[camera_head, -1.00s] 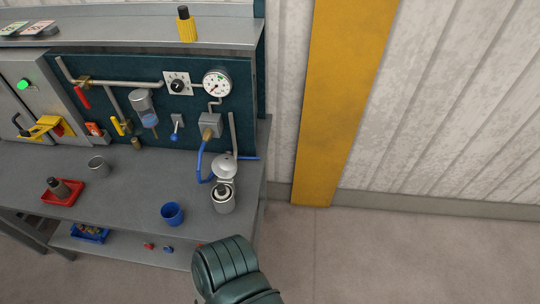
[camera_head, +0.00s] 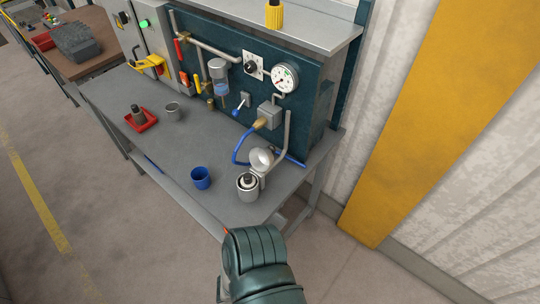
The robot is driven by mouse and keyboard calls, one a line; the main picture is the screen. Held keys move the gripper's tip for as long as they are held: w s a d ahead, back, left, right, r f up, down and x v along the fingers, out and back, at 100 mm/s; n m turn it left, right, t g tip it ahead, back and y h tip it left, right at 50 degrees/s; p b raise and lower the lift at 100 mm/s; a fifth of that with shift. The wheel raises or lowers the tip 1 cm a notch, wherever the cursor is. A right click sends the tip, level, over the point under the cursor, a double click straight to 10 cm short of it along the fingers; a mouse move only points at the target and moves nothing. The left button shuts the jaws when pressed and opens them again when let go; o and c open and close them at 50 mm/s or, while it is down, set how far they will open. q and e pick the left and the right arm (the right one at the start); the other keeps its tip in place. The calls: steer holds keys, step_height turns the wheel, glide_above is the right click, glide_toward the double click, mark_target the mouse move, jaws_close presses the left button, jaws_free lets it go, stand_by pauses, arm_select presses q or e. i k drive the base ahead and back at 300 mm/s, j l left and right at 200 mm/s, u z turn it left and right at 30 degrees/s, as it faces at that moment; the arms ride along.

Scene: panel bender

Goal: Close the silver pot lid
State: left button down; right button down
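The silver pot (camera_head: 246,190) stands upright near the right front corner of the grey workbench. Its round lid (camera_head: 262,158) is open, tilted up at the pot's back right side. Something dark and white shows inside the pot's mouth. A dark green arm part of mine (camera_head: 258,262) is at the bottom centre, in front of the bench and apart from the pot. No gripper fingers can be made out on it. No second gripper shows.
A blue cup (camera_head: 201,178) stands left of the pot. A blue hose (camera_head: 239,146) curves behind it, below the panel with a gauge (camera_head: 285,78). A red tray (camera_head: 141,121) and a grey cup (camera_head: 172,111) are farther left. The bench front between is clear.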

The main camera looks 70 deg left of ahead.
mark_target(262, 159)
steer(key=i+u, duration=0.2)
steer(key=u, duration=0.2)
steer(key=i+u, duration=0.2)
steer(key=u, duration=0.25)
steer(key=i+l+u, duration=0.2)
steer(key=u, duration=0.2)
steer(key=i+l+u, duration=0.15)
steer(key=u, duration=0.25)
steer(key=i+l+u, duration=0.15)
steer(key=u, duration=0.3)
steer(key=l, duration=0.1)
